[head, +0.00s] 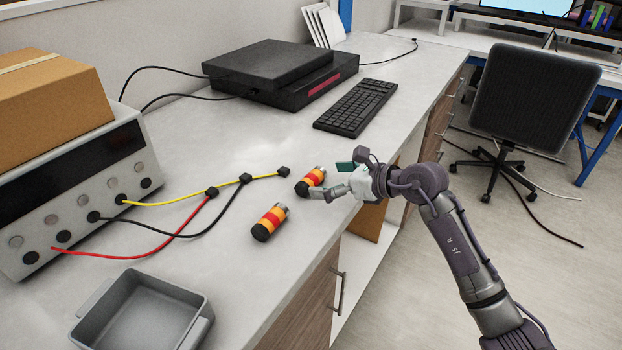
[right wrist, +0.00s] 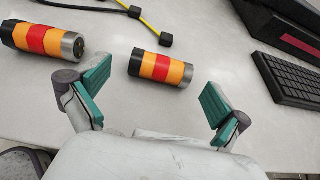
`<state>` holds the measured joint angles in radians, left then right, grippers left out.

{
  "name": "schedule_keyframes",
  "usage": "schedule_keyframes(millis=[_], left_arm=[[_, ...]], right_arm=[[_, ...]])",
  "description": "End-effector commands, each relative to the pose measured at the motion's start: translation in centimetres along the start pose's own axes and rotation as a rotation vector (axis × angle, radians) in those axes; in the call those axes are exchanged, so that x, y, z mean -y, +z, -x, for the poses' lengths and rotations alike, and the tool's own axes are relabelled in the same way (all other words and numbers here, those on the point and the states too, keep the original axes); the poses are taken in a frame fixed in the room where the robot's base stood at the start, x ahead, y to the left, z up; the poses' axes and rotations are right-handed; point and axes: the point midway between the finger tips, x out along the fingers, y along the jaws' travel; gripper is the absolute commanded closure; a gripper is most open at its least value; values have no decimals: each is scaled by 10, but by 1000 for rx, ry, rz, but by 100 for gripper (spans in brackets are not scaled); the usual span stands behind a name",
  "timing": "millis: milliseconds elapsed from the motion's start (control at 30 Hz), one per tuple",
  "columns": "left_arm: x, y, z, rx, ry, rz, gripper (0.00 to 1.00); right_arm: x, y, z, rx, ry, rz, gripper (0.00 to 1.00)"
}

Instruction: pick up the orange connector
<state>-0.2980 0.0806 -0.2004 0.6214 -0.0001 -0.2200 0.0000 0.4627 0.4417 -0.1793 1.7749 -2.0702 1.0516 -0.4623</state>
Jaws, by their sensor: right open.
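Two cylindrical connectors banded in orange, red and black, each with a grey metal end, lie on the grey-white bench. The farther connector (head: 316,175) is beside my right gripper (head: 333,181), partly hidden by it. In the right wrist view this connector (right wrist: 161,68) lies just beyond the gap between the two green-padded fingers (right wrist: 157,84), which are spread and empty. The nearer connector (head: 270,222) lies apart, closer to the grey bin; in the right wrist view it (right wrist: 42,39) is left of the left finger. My left gripper is not in view.
A grey bin (head: 75,325) stands at the front left. An instrument (head: 70,193) with yellow, red and black cables (head: 170,203) is behind it, under a cardboard box (head: 50,98). A keyboard (head: 356,107) and black device (head: 280,70) are farther back. The bench's right edge is near the gripper.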

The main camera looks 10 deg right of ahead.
Motion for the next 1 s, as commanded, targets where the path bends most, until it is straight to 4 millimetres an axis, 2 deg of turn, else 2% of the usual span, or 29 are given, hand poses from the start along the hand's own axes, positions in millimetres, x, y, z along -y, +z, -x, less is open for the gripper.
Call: schedule_keyframes(millis=[233, 367, 667, 900, 1000], left_arm=[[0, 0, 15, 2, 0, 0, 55], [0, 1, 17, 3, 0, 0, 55], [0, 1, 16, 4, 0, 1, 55], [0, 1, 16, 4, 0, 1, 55], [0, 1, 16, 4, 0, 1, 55]], right_arm=[[3, 5, -32, 2, 3, -6, 0], [4, 3, -47, 2, 1, -3, 0], [4, 1, -52, 1, 0, -1, 0], [4, 1, -52, 1, 0, -1, 40], [4, 2, -52, 2, 0, -1, 52]])
